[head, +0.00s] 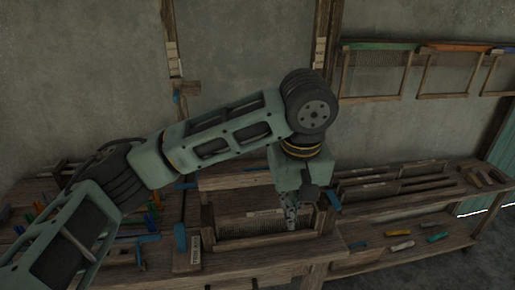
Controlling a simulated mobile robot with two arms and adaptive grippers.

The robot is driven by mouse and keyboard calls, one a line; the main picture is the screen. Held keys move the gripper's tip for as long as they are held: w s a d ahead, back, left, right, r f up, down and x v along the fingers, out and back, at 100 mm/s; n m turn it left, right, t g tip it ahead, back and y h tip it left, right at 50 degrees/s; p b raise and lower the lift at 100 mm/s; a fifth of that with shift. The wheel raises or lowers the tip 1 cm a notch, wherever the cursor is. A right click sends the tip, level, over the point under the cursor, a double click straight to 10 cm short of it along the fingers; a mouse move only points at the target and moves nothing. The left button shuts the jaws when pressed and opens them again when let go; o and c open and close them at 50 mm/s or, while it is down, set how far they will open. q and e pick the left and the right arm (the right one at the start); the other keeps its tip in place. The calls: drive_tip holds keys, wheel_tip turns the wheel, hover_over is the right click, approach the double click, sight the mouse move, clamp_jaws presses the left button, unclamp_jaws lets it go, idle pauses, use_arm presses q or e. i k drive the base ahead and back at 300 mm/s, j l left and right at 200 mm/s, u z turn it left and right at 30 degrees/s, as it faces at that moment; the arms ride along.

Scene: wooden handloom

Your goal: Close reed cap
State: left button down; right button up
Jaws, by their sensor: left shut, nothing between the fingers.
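A reed (250,228) with fine dark teeth sits in a wooden frame on the bench, in the lower middle of the head view. A wooden bar (228,182) lies behind and above it; I cannot tell whether this is the reed cap. My left gripper (291,224) points down at the right end of the reed. It is shut and empty, and I cannot tell whether it touches the frame. My left arm and wrist hide part of the area behind the reed. My right gripper is not in view.
Blue pieces (181,238) stand by the left end of the frame. Small coloured tools lie on the left bench. A right bench (400,213) holds wooden bars and, lower down, a few coloured tools. Framed meshes (375,73) hang on the wall.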

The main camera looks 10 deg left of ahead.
sight(259, 175)
drive_tip(key=i+j, duration=0.25)
drive_tip(key=i, duration=0.25)
drive_tip(key=i+j, duration=0.25)
drive_tip(key=i, duration=0.3)
